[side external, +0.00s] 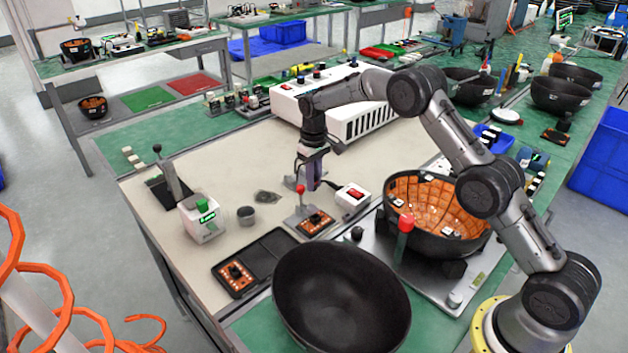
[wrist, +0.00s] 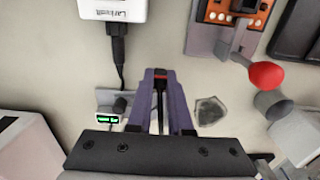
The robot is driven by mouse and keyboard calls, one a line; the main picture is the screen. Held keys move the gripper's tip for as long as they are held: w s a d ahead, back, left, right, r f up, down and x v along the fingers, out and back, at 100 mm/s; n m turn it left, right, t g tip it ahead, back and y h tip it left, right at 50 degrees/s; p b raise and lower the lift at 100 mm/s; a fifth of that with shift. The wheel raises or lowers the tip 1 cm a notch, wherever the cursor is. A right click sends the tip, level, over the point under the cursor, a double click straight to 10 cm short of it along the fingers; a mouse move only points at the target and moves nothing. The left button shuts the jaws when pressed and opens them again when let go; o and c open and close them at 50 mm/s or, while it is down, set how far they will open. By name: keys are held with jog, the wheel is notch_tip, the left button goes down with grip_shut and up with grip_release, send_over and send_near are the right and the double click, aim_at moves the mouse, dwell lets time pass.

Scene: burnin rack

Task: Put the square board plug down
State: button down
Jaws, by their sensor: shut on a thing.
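My gripper (side external: 313,182) points down over the beige bench top, beside the red-knobbed clamp. In the wrist view its purple fingers (wrist: 160,78) are closed around a narrow dark piece with a little red, the square board plug (wrist: 160,88). The fingers hide most of it, and I cannot tell whether it touches the bench. An orange square board (side external: 315,221) sits in the clamp fixture, left of a white box with a red switch (side external: 352,197). The board also shows at the top right of the wrist view (wrist: 236,12).
A black cable (wrist: 119,55) runs from the white box. The clamp's red knob (wrist: 267,75) stands close to the gripper. A small green display (wrist: 108,119) and a flat grey patch (wrist: 209,111) flank the fingers. A black bowl (side external: 342,300) stands in front.

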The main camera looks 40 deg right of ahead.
jog(key=shift+f, duration=0.45)
jog(key=c, duration=0.8)
grip_release()
jog(key=shift+c, duration=0.2)
notch_tip(320, 180, up, 12)
jog(key=s+a+r+t, duration=0.1)
jog(key=s+a+r, duration=0.1)
jog(key=s+r, duration=0.75)
jog(key=s+a+r+t, duration=0.2)
jog(key=s+r, duration=0.5)
jog(key=s, duration=0.4)
jog(key=s+f+t, duration=0.1)
jog(key=s+f, duration=0.2)
jog(key=s, duration=0.7)
jog(key=s+a+f+t, duration=0.1)
jog(key=s+f, duration=0.2)
jog(key=s, duration=0.8)
jog(key=shift+t, duration=0.3)
